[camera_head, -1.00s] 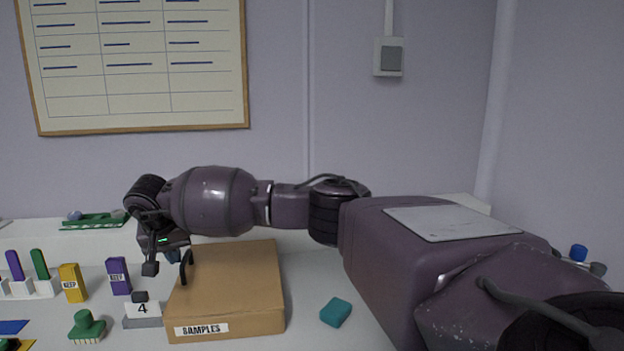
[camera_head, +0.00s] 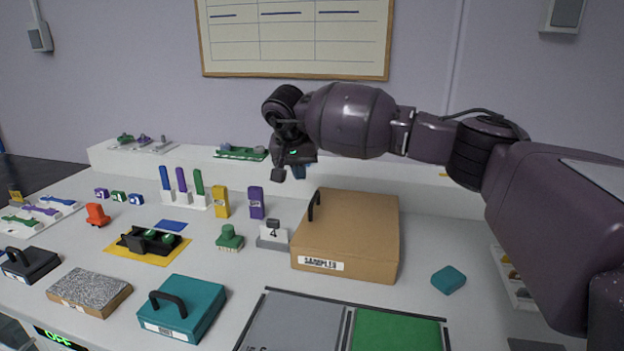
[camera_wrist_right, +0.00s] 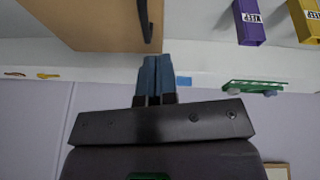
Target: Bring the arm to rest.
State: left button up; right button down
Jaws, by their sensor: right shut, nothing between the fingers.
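My right arm reaches in from the right in the head view, its purple links stretched above the bench. My right gripper (camera_head: 298,172) hangs near the back of the bench, above and behind the brown SAMPLES box (camera_head: 352,232). Its blue-grey fingers also show in the right wrist view (camera_wrist_right: 156,80), pressed together with nothing between them. The box's black handle (camera_head: 313,206) is apart from the fingers. My left gripper is out of view.
A green rack (camera_head: 240,153) lies on the raised back shelf. Yellow (camera_head: 221,202) and purple (camera_head: 256,203) KEEP blocks stand left of the box. A teal case (camera_head: 183,309) and a teal block (camera_head: 448,280) lie on the bench. Bare bench shows right of the box.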

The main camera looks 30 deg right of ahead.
jog(key=shift+v, duration=1.7)
